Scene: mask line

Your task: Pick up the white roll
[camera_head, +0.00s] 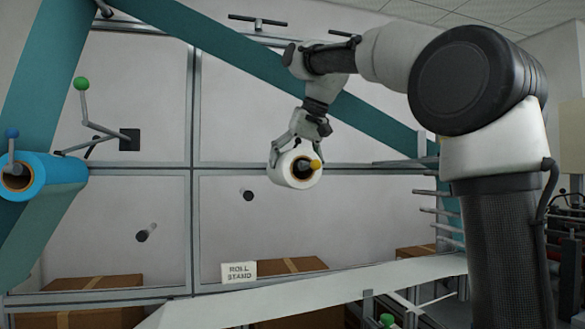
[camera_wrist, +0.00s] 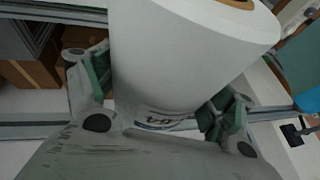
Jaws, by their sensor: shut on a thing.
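The white roll (camera_head: 290,171) is in the middle of the head view, with a brown core at its near end. A dark peg with a yellow tip shows at the core opening. My gripper (camera_head: 298,150) comes from above and is shut around the sides of the roll. In the wrist view the white roll (camera_wrist: 190,55) fills the upper middle, between the green-padded fingers of my gripper (camera_wrist: 157,95). Some printed label shows on the roll near the palm. Whether the peg still bears the roll cannot be told.
A blue roll (camera_head: 55,175) hangs at the left, with a teal web. Empty pegs (camera_head: 147,232) and (camera_head: 248,194) stick out of the wall panel. A "ROLL STAND" sign (camera_head: 239,271) stands below. Cardboard boxes (camera_head: 92,284) sit at the bottom. A white strip (camera_head: 330,283) crosses the lower front.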

